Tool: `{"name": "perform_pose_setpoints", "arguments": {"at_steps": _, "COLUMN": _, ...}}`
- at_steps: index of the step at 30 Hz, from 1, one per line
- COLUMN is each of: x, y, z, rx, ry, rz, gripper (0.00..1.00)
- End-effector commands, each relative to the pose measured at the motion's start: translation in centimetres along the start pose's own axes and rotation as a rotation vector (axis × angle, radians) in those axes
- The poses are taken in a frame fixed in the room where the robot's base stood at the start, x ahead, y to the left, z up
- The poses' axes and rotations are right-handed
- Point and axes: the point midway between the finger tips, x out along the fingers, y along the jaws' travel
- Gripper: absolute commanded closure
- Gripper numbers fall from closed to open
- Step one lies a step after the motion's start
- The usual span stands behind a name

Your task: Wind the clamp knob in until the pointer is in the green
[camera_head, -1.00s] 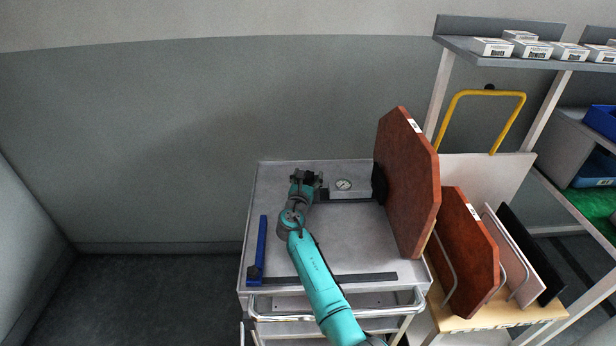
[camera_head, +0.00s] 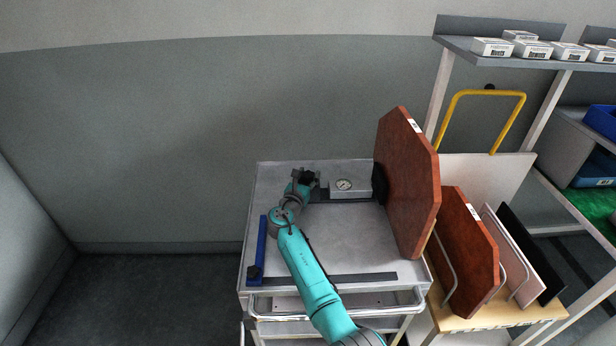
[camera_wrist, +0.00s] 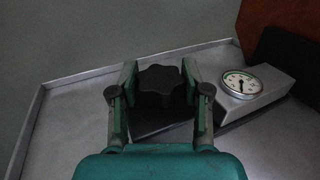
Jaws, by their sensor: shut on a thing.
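The clamp knob (camera_wrist: 159,84), black and lobed, sits between the two fingers of my gripper (camera_wrist: 160,88) in the wrist view. My gripper is shut on it, a finger on each side. In the head view my gripper (camera_head: 306,178) is at the left end of the clamp. The round white gauge (camera_wrist: 242,84) is to the right of the knob, on a grey block; it also shows in the head view (camera_head: 344,184). A dark pointer shows on its dial, but I cannot tell whether it lies in the green. The clamp's black jaw (camera_head: 379,184) meets the brown panel (camera_head: 408,185).
The grey cart top (camera_head: 335,235) is mostly bare. A blue bar (camera_head: 262,245) lies along its left side and a dark strip (camera_head: 350,279) along the front. A rack with panels (camera_head: 470,250) stands at the right.

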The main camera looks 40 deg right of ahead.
Motion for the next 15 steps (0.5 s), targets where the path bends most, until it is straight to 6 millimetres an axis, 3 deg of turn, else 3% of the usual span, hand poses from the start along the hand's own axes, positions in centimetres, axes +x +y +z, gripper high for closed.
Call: {"name": "perform_pose_setpoints", "arguments": {"at_steps": 15, "x": 0.04, "y": 0.13, "z": 0.12, "rx": 0.000, "ry": 0.000, "rz": -0.330, "gripper": 0.88}}
